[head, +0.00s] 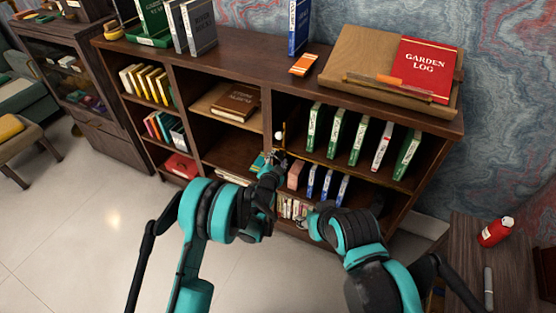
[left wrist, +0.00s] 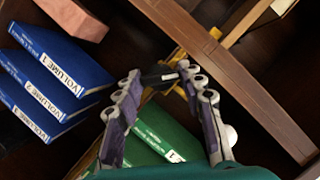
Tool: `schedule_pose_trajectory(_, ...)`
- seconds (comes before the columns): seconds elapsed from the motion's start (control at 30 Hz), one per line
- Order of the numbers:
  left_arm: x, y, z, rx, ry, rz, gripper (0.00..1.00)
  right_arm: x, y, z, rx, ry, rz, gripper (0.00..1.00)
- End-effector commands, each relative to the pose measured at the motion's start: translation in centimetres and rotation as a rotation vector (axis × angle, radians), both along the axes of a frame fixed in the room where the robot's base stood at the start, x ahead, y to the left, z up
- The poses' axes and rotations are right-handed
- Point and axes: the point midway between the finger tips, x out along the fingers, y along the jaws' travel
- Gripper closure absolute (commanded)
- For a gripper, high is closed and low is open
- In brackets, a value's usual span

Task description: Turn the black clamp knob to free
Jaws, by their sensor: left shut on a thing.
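The black clamp knob (left wrist: 154,78) shows as a small dark bar between my left fingertips in the left wrist view. It joins a yellow clamp (left wrist: 182,56) at the edge of a wooden shelf board. My left gripper (left wrist: 160,77) is shut on the knob, with one purple-grey finger on each side. In the head view my left gripper (head: 274,159) reaches to the upright between the middle and right shelf bays. The yellow clamp there (head: 292,154) is small and partly hidden. My right arm is bent low on the right; its gripper cannot be made out.
The bookcase (head: 225,63) holds green books (head: 336,134) above and blue volumes (head: 326,186) below, close to the clamp. The blue volumes (left wrist: 50,85) also show in the left wrist view. A red bottle (head: 495,231) stands on a side table at right.

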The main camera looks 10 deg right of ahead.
Motion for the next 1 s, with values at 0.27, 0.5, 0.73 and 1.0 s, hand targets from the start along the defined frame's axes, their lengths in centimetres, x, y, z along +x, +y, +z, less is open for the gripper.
schedule_pose_trajectory(0.27,0.14,0.21,0.10,-0.193,0.153,0.002,0.90,0.00,0.00,0.00,0.000,0.000,0.000,0.56)
schedule_pose_trajectory(0.5,0.21,0.28,0.12,-0.350,0.276,0.001,0.90,0.00,0.00,0.00,0.000,0.000,0.000,0.56)
schedule_pose_trajectory(0.73,0.26,0.32,0.11,-0.462,0.363,0.001,0.90,0.00,0.00,0.00,0.000,0.000,0.000,0.56)
schedule_pose_trajectory(1.0,0.27,0.33,0.11,-0.530,0.417,0.000,0.90,0.00,0.00,0.00,0.000,0.000,0.000,0.56)
